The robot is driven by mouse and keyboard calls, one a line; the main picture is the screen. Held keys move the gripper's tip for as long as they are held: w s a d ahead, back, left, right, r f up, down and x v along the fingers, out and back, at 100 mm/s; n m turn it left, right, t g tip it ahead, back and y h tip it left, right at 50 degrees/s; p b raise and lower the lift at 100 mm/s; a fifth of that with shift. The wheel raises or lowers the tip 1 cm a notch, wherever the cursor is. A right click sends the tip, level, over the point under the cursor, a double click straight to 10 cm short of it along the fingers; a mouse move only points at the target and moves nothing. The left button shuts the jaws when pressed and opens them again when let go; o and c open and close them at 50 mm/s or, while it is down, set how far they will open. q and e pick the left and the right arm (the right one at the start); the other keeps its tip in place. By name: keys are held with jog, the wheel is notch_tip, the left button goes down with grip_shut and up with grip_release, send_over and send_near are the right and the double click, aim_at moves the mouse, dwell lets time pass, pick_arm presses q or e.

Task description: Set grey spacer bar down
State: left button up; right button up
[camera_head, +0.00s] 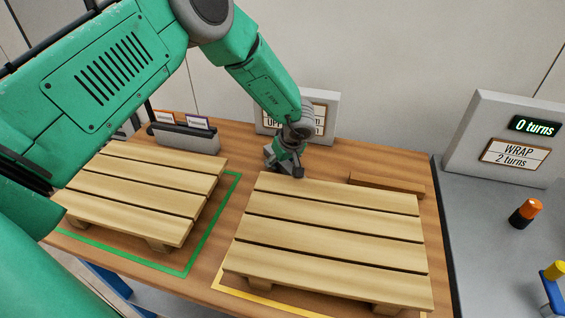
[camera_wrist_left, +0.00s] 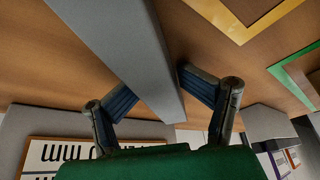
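My left gripper (camera_head: 284,168) is low over the table's back, just behind the far edge of the right pallet (camera_head: 330,233). In the left wrist view a long grey spacer bar (camera_wrist_left: 125,45) runs between the fingers of this gripper (camera_wrist_left: 158,92). A finger pad meets the bar on each side, so the gripper looks shut on it. In the head view the bar is mostly hidden by the gripper, and whether it touches the table is unclear. My right gripper is out of view.
A second pallet (camera_head: 150,190) stands inside a green outline (camera_head: 208,232) at left. A card holder (camera_head: 187,138) and a partly hidden sign (camera_head: 318,112) stand behind. A brown wooden block (camera_head: 386,182) lies behind the right pallet. An orange-black item (camera_head: 525,213) is on the grey surface.

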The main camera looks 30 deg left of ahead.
aim_at(291, 168)
pick_arm(q)
jog(key=shift+s+d+f, duration=0.15)
jog(key=shift+d, duration=0.2)
jog(key=shift+a+r, duration=0.15)
jog(key=shift+r, duration=0.4)
jog(key=p+v, duration=0.1)
jog(key=v, duration=1)
jog(key=shift+r+p, duration=0.3)
jog(key=shift+p, duration=0.1)
jog(key=shift+r, duration=0.4)
